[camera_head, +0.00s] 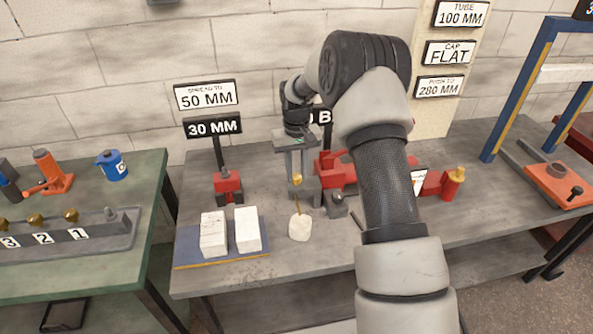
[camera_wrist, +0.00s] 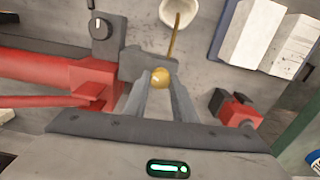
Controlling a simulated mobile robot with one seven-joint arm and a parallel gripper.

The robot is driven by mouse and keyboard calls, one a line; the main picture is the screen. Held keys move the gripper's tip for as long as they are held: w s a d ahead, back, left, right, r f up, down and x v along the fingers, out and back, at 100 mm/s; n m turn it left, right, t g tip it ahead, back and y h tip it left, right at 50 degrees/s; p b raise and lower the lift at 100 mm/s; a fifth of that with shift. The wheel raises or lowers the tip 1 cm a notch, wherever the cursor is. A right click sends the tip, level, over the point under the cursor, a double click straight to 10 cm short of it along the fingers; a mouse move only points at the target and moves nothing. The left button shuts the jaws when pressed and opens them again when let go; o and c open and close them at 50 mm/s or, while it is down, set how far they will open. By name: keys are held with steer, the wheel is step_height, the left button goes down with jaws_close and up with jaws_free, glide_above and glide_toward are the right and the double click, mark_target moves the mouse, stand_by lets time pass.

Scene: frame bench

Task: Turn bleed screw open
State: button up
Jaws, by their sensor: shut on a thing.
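The bleed screw shows in the wrist view as a round brass head (camera_wrist: 161,78) at the grey block of a red hydraulic unit. My gripper (camera_wrist: 160,86) has a finger on either side of the head and is shut on it. In the head view my gripper (camera_head: 296,176) points down at the near left end of the red unit (camera_head: 338,172). A thin brass tube (camera_wrist: 174,38) runs from near the screw towards a white cup (camera_wrist: 178,11). The cup also shows in the head view (camera_head: 299,229). My fingers partly hide the screw, so its turn angle cannot be told.
A blue tray (camera_head: 220,262) with two white blocks lies left of the cup. A small red tool (camera_head: 228,186) stands behind it, below the 30 MM sign (camera_head: 213,127). A blue press frame (camera_head: 520,85) stands at the right. A green bench (camera_head: 120,272) is at the left.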

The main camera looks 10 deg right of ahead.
mark_target(296, 175)
steer(key=shift+n, duration=0.9)
steer(key=o, duration=1)
steer(key=shift+o, duration=0.2)
step_height(296, 175, up, 18)
steer(key=p, duration=0.1)
steer(key=shift+f+p, duration=0.25)
steer(key=shift+p, duration=0.1)
